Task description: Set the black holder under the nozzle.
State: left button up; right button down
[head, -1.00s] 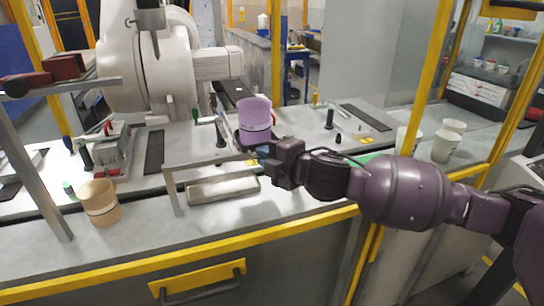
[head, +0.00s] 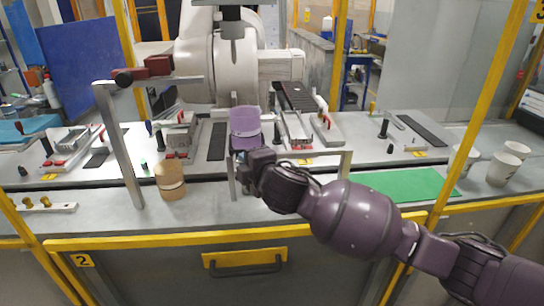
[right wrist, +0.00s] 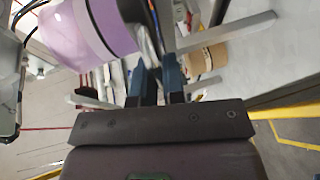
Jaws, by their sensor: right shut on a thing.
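A purple cup (head: 245,119) sits upright in a black holder that shows as a dark band (right wrist: 98,25) around it in the right wrist view. My right gripper (head: 255,165) is beside the cup's lower right side. Its blue fingers (right wrist: 160,80) are shut on the holder, near the cup. The cup and holder are above the left end of a grey metal frame. A dark grey part pointing down (head: 232,22) hangs at the top of the head view, above and behind the cup; I cannot tell if it is the nozzle. My left gripper is not in view.
A post with a bar (head: 118,130) stands left, bearing a dark red block (head: 158,65). A tan cup (head: 170,181) stands near the bench front. White cups (head: 502,168) and a green mat (head: 405,184) are at right. A white robot arm (head: 208,62) stands behind.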

aim_at(235, 163)
jog(key=shift+s+a, duration=0.15)
jog(key=shift+a, duration=1.2)
jog(key=c, duration=1.5)
grip_release()
jog(key=shift+c, duration=0.2)
jog(key=o, duration=0.3)
jog(key=shift+a, duration=0.25)
jog(key=shift+d, duration=0.15)
jog(key=v, duration=1)
jog(key=shift+s+d+r, duration=0.1)
jog(key=shift+s+r, duration=0.05)
jog(key=shift+s, duration=0.15)
